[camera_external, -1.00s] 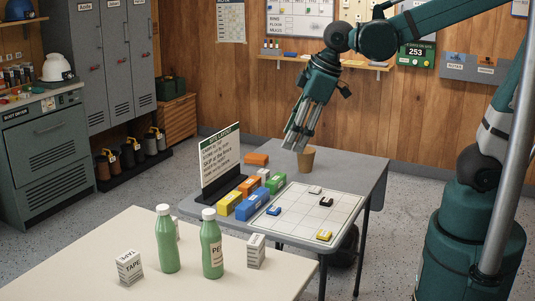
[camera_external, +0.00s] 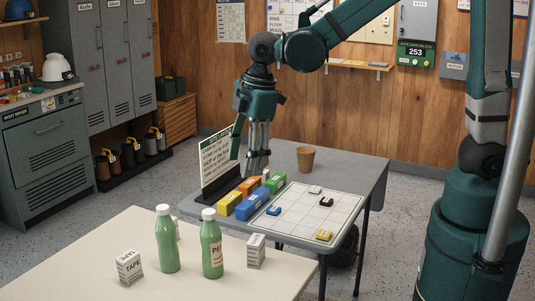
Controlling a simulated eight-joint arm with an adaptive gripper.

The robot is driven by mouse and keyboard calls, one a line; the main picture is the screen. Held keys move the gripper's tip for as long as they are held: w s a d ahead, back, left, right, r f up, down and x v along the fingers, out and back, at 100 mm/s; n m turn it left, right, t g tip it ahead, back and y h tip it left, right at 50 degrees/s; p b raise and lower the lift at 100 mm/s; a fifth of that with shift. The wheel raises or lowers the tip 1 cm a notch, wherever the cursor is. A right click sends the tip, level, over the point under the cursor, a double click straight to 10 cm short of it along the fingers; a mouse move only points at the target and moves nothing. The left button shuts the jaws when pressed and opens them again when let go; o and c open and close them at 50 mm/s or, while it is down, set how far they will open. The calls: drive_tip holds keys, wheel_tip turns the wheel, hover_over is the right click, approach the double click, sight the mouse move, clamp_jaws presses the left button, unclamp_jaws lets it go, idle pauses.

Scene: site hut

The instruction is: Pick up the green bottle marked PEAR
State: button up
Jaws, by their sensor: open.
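The green bottle marked PE, with the rest of its label turned out of sight (camera_external: 211,248), stands upright on the pale table in front. It has a white cap. A second green bottle with a white cap (camera_external: 167,242) stands just left of it, and no label shows on its visible side. My gripper (camera_external: 256,168) points down above the grey table, near the sign and the coloured blocks. It is open and holds nothing that I can see. It is behind and above both bottles, well apart from them.
A white TAPE box (camera_external: 130,268) and another small white box (camera_external: 256,251) flank the bottles on the pale table (camera_external: 95,252). A third is partly hidden behind them. The grey table holds a sign (camera_external: 215,160), coloured blocks (camera_external: 251,205), a grid board (camera_external: 335,213) and a brown cup (camera_external: 306,159).

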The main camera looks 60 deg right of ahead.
sight(208, 211)
drive_tip(key=w+a+f+n+p, duration=0.1)
drive_tip(key=a+f, duration=0.2)
drive_tip(key=a, duration=0.1)
drive_tip(key=w+a+f+n+g+p, duration=0.1)
drive_tip(key=a+f+n, duration=0.1)
drive_tip(key=a+f, duration=0.1)
drive_tip(key=w+a+f+n+p, duration=0.1)
drive_tip(key=a+f+n, duration=0.1)
drive_tip(key=a, duration=0.3)
drive_tip(key=shift+w+a+f+g+h, duration=0.1)
drive_tip(key=shift+a+f+g+h, duration=0.15)
drive_tip(key=shift+f+g+h, duration=0.25)
drive_tip(key=shift+a+f+n, duration=0.3)
drive_tip(key=shift+a+f, duration=0.05)
drive_tip(key=shift+f, duration=0.1)
drive_tip(key=shift+f, duration=0.1)
drive_tip(key=shift+f, duration=1.2)
drive_tip(key=shift+f+b, duration=0.4)
drive_tip(key=shift+f, duration=2.2)
drive_tip(key=shift+c, duration=0.6)
drive_tip(key=c, duration=0.8)
